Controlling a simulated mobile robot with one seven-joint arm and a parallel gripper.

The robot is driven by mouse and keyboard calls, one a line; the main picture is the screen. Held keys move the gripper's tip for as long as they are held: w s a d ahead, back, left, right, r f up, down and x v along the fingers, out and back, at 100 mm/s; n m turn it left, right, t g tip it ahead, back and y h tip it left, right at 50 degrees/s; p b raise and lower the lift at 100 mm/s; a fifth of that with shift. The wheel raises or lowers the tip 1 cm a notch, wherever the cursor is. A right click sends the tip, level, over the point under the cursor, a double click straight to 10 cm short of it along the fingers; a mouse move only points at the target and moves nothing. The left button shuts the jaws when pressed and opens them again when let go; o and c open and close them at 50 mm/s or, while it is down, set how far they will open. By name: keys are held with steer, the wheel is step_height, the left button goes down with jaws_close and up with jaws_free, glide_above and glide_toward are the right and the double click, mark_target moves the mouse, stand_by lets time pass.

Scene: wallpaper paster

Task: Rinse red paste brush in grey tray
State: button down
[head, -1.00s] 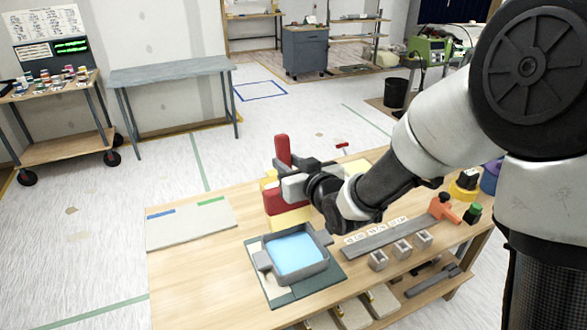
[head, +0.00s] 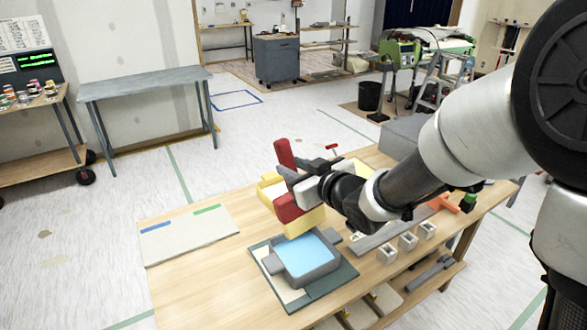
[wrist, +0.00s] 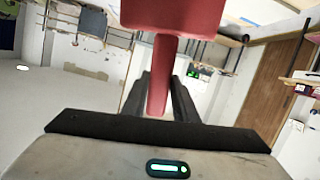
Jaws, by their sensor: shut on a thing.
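The red paste brush (head: 283,153) is upright and slightly tilted in my gripper (head: 300,177), which is shut on its red handle. Its red block (head: 290,209) and pale yellow bristles (head: 301,224) point down, over the far edge of the grey tray. The wrist view also shows the red brush (wrist: 165,60) between the dark fingers (wrist: 160,95). The grey tray (head: 332,270) holds light blue liquid (head: 304,252) and sits on a dark green mat (head: 338,285). I cannot tell whether the bristle tips touch the liquid.
A pale board (head: 190,235) with blue and green strips lies left on the wooden table (head: 190,290). A yellow container (head: 268,182) is behind the brush. Several small grey blocks (head: 408,241) and a long grey bar (head: 385,235) lie right of the tray.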

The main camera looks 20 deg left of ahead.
mark_target(293, 206)
steer(key=shift+f+b, duration=3.25)
steer(key=shift+f, duration=0.95)
steer(key=shift+f, duration=0.1)
steer(key=shift+f, duration=1.35)
